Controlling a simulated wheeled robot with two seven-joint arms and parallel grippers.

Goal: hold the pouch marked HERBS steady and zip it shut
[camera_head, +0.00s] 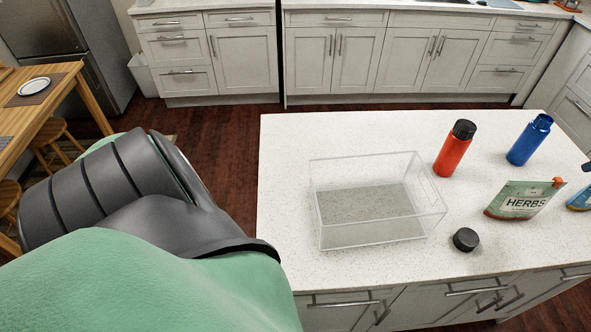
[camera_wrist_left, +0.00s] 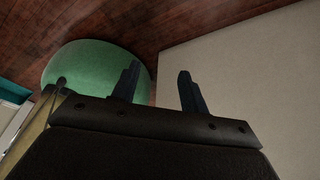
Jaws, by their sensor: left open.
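The pouch marked HERBS (camera_head: 522,201) is green and white with a reddish-brown bottom edge. It lies or leans on the white counter at the right in the head view, with a small red piece at its upper right corner. I cannot tell from here whether its zip is closed. My left gripper (camera_wrist_left: 158,88) is open and empty in the left wrist view, with dark fingers apart. It is not seen in the head view, where my arm fills the lower left, away from the pouch. My right gripper is not in view.
On the counter (camera_head: 290,190) stand a clear empty bin (camera_head: 370,235), a red bottle with black cap (camera_head: 455,150), an open blue bottle (camera_head: 528,142) and a loose black cap (camera_head: 466,239). A blue item (camera_head: 580,200) is cut off at the right edge. The counter's left end is clear.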

